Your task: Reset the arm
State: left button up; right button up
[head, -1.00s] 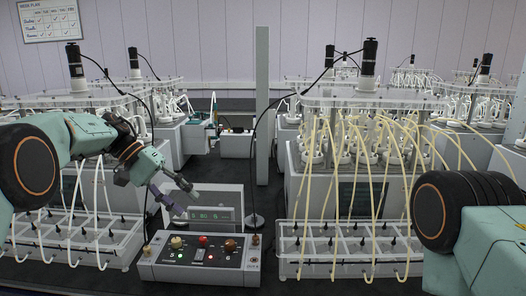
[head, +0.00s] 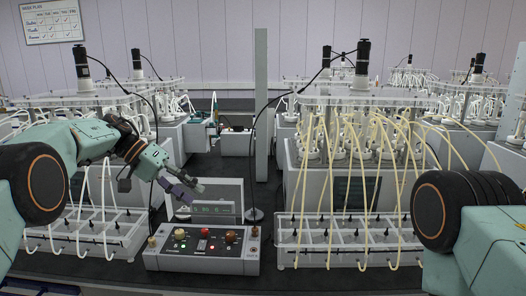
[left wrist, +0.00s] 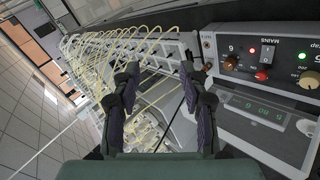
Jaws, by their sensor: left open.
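My left arm comes in from the left in the head view. Its gripper (head: 188,190) is open and empty, above and behind the control box (head: 200,262). In the left wrist view the two dark fingers (left wrist: 158,95) are spread apart with nothing between them. The control box also shows there at the upper right (left wrist: 255,80), with knobs, a red switch and lit lamps. A grey unit with a green digit display (head: 212,208) stands behind the box. My right arm shows only its upper part at the right edge; its gripper is out of the picture.
Reactor racks with tubes stand at left (head: 80,235) and right (head: 345,250), flanking the control box. Yellow tubes (head: 385,200) hang over the right rack. A tall grey post (head: 261,110) rises in the middle. A dark cable arches above the box.

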pick_arm(q)
jog(key=w+d+f+m+t+h+b, duration=0.2)
jog(key=w+d+f+m+t+h, duration=0.1)
jog(key=d+f+t+h, duration=0.35)
jog(key=s+a+f+n+t+y+b, duration=0.2)
jog(key=s+f+y, duration=0.25)
jog(key=f, duration=0.75)
jog(key=s+a+f+n+t+y+b, duration=0.2)
jog(key=s+f+y, duration=0.25)
jog(key=f, duration=0.65)
jog(key=s+a+f+n+g+y+b, duration=0.1)
jog(key=s+a+f+g+y+b, duration=0.1)
jog(key=s+f, duration=0.55)
jog(key=s+a+f+n+g+y+b, duration=0.1)
jog(key=s+a+f+g+y, duration=0.15)
jog(key=s+f, duration=0.5)
jog(key=s+a+f+g+y+b, duration=0.1)
jog(key=s+f+g+b, duration=0.2)
jog(key=s, duration=1)
jog(key=s+a+f+n+g+y+b, duration=0.1)
jog(key=s+a+f+g+b, duration=0.1)
jog(key=s, duration=1.1)
jog(key=f+g+b, duration=0.1)
jog(key=b, duration=0.1)
jog(key=shift+s+f+y+b, duration=0.2)
jog(key=shift+y+b, duration=0.2)
